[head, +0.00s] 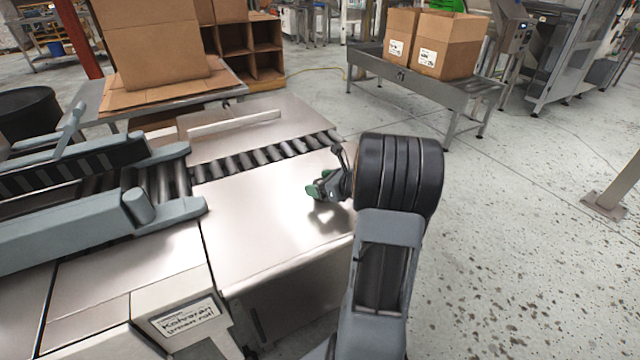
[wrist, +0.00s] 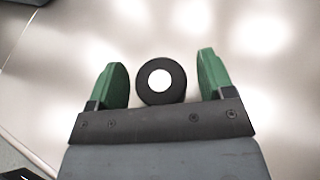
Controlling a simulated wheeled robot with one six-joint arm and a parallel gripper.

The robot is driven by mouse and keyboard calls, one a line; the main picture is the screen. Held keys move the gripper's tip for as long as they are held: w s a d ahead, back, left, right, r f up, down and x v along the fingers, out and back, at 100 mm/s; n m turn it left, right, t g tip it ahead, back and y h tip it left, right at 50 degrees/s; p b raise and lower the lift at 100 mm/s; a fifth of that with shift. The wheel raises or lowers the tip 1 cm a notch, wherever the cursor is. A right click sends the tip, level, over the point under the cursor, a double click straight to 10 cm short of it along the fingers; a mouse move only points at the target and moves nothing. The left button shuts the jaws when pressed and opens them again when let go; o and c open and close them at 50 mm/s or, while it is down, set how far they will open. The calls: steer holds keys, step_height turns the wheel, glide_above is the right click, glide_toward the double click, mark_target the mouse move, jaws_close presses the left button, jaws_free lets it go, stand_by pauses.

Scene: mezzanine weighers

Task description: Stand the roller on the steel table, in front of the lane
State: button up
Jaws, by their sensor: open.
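The roller (wrist: 161,80) shows end-on in the wrist view as a black round with a white centre. It is between the two green fingertips of my gripper (wrist: 162,82), with a gap on each side. My gripper is open and touches neither side of it. In the head view my gripper (head: 322,190) is low over the right part of the steel table (head: 265,215); I cannot pick out the roller there. The roller appears upright on the table top. The lane of dark rollers (head: 265,155) runs across the table behind my gripper.
A grey conveyor with side guides (head: 90,225) stands at the left of the table. A large carton (head: 155,40) is on a bench behind. Two cartons (head: 440,42) sit on a far roller stand (head: 425,80). The table between the conveyor and my gripper is clear.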

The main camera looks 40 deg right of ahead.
steer(key=shift+r, duration=0.25)
steer(key=p+v, duration=0.4)
steer(key=v, duration=0.7)
steer(key=a+n+g+y, duration=0.2)
steer(key=a+n+g, duration=0.5)
steer(key=a+n, duration=0.7)
steer(key=s+a+r+n+g+h, duration=0.1)
steer(key=s+a+n+g+h, duration=0.2)
steer(key=a+n, duration=0.9)
steer(key=s+n+h, duration=0.3)
steer(key=s+n, duration=0.2)
steer(key=n, duration=0.1)
steer(key=shift+r, duration=0.35)
steer(key=shift+a+r, duration=0.1)
steer(key=shift+a, duration=0.05)
